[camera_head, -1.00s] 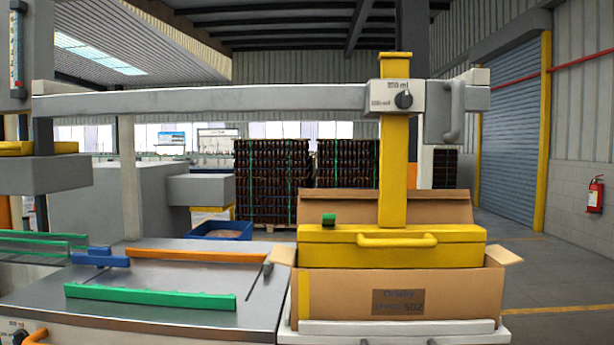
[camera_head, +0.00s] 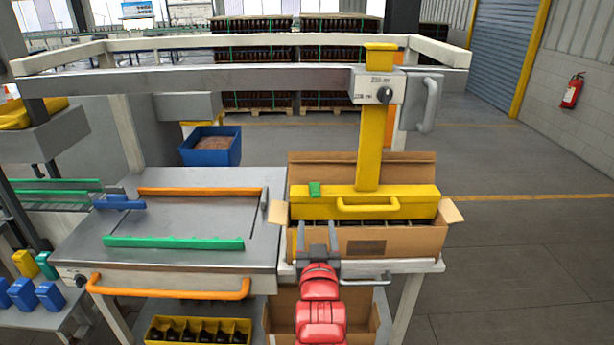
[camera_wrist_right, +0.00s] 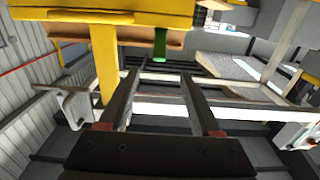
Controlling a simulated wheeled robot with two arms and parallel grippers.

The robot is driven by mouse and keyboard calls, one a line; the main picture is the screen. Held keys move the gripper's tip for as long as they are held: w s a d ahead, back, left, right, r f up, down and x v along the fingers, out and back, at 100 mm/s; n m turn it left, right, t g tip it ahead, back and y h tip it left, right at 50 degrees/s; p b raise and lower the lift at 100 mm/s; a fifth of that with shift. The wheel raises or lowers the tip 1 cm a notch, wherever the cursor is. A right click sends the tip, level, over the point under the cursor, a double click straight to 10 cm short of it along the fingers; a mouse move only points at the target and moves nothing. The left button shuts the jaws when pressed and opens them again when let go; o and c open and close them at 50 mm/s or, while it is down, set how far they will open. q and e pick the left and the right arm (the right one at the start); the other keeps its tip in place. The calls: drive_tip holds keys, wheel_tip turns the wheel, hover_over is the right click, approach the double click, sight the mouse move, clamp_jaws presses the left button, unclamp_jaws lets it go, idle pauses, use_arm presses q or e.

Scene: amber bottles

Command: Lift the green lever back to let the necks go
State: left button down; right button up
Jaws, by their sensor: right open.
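The green lever (camera_head: 315,189) stands as a small block on the left end of the yellow gripping head (camera_head: 400,203). It also shows in the wrist view (camera_wrist_right: 160,44), hanging beside the yellow body. The head sits over the open cardboard carton (camera_head: 410,243), with a dark row, perhaps bottle tops, just visible under its edge. My right gripper (camera_head: 318,236) is open and empty at the carton's front left, nearer than the lever and below it. In the wrist view its two dark fingers (camera_wrist_right: 158,82) are apart, pointing toward the lever. My left gripper is not in view.
A yellow post (camera_head: 371,150) rises from the head to a grey beam (camera_head: 220,80). Left of the carton is a metal table (camera_head: 190,215) with green and orange rails. A yellow crate of dark bottles (camera_head: 198,331) sits below. Open floor lies to the right.

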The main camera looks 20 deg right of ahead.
sight(315, 188)
drive_tip(key=b+x, duration=0.2)
drive_tip(key=x, duration=1.5)
drive_tip(key=shift+f, duration=0.2)
clamp_jaws()
idle(0.7)
